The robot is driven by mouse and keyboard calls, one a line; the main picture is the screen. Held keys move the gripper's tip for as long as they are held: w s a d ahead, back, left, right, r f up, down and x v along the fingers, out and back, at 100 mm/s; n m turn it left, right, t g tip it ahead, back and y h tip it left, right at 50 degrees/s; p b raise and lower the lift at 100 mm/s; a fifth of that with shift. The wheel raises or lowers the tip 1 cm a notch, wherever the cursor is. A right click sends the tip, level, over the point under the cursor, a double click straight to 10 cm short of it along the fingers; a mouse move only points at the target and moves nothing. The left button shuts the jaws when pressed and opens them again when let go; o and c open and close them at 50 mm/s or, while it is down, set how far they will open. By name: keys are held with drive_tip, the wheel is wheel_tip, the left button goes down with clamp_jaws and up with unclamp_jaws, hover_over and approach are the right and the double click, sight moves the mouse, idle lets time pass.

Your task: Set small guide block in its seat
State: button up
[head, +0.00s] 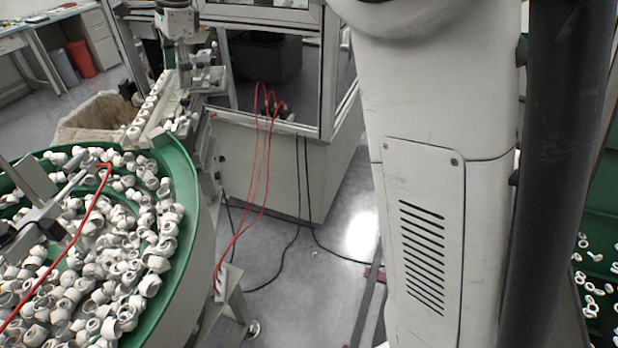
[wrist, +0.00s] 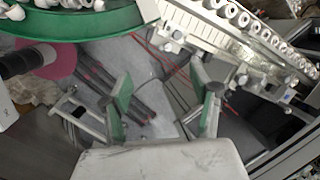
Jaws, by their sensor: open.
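My gripper (wrist: 160,88) shows in the wrist view with its two green-padded fingers spread apart. Nothing is between them; only the floor and cables show behind the gap. The linear track (wrist: 215,32) with its row of white caps runs beyond the fingertips, toward the upper right. I cannot pick out the small guide block or its seat for certain in either view. Several small metal brackets and fittings sit along the track (head: 160,108) in the head view, too small to tell apart. I cannot make out my gripper in the head view.
A green bowl (head: 190,215) full of white caps stands at the left. A green bin (head: 603,240) with loose caps is at the right edge.

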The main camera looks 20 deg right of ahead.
drive_tip(key=s+d+n+t, duration=0.1)
drive_tip(key=s+d+n, duration=0.3)
drive_tip(key=s, duration=0.5)
drive_tip(key=s+d+n+t, duration=0.2)
drive_tip(key=s+d+n, duration=0.1)
drive_tip(key=s+d, duration=0.4)
drive_tip(key=s+d+f+n, duration=0.2)
drive_tip(key=s+f, duration=0.2)
drive_tip(key=s, duration=0.2)
drive_tip(key=s+d+f+n+t+h, duration=0.1)
drive_tip(key=s+d+f+n, duration=0.1)
drive_tip(key=s, duration=0.5)
drive_tip(key=s+d+f+n+t+h, duration=0.1)
drive_tip(key=s+d+f+n, duration=0.1)
drive_tip(key=s+f+n, duration=0.2)
drive_tip(key=s+f, duration=0.2)
drive_tip(key=s, duration=0.1)
drive_tip(key=shift+s+d, duration=0.25)
drive_tip(key=shift+d, duration=0.1)
